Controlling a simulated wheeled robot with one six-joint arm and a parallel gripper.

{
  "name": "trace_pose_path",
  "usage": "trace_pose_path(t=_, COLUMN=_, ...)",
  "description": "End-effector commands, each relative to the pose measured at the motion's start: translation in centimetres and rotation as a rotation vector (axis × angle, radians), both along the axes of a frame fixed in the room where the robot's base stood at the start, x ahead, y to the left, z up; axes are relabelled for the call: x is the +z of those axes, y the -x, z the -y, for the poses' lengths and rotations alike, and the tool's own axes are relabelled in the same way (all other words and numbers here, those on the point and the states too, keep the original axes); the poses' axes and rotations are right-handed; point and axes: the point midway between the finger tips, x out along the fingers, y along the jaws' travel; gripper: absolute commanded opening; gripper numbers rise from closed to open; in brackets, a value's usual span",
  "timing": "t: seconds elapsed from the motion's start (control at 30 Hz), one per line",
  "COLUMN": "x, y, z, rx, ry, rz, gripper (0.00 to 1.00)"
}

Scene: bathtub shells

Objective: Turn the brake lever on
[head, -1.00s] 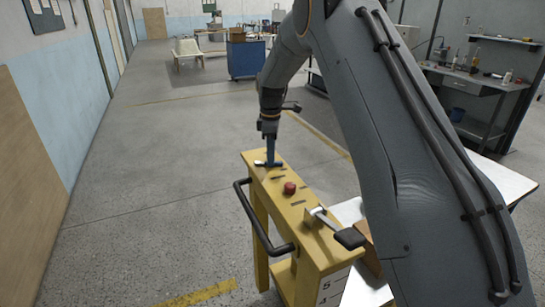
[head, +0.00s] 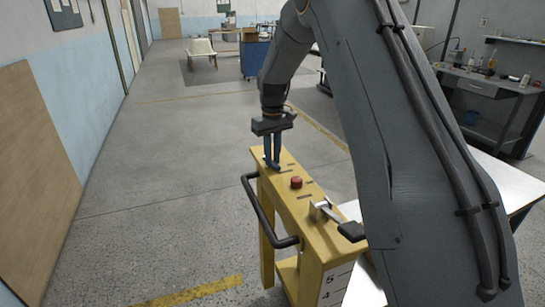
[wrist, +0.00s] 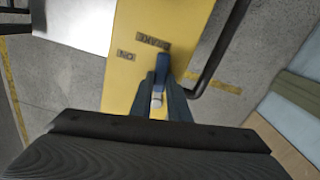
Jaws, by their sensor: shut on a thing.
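The brake lever (wrist: 162,63) has a blue grip and a pale metal lower part. It stands on the top of a yellow console (wrist: 123,75), near printed labels "BRAKE" (wrist: 153,46) and "ON" (wrist: 126,56) in the wrist view. My gripper (wrist: 160,92) is shut on the lever, with a finger on each side of its lower part. In the head view my gripper (head: 273,163) reaches down to the far end of the console (head: 318,215), and its fingers hide most of the lever there.
A red button (head: 296,182) and a second lever with a black grip (head: 350,231) are on the console nearer me. A black handrail (head: 262,220) runs along its left side. A white table (head: 505,182) stands to the right. The floor at left is clear.

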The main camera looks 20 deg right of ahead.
Motion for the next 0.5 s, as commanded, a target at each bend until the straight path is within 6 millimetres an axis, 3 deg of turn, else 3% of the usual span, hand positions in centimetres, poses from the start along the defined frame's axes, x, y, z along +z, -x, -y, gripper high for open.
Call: trace_pose_path(t=0.5, x=0.15, y=0.02, z=-0.93, rx=-0.183, ry=0.0, rz=0.005, gripper=0.0)
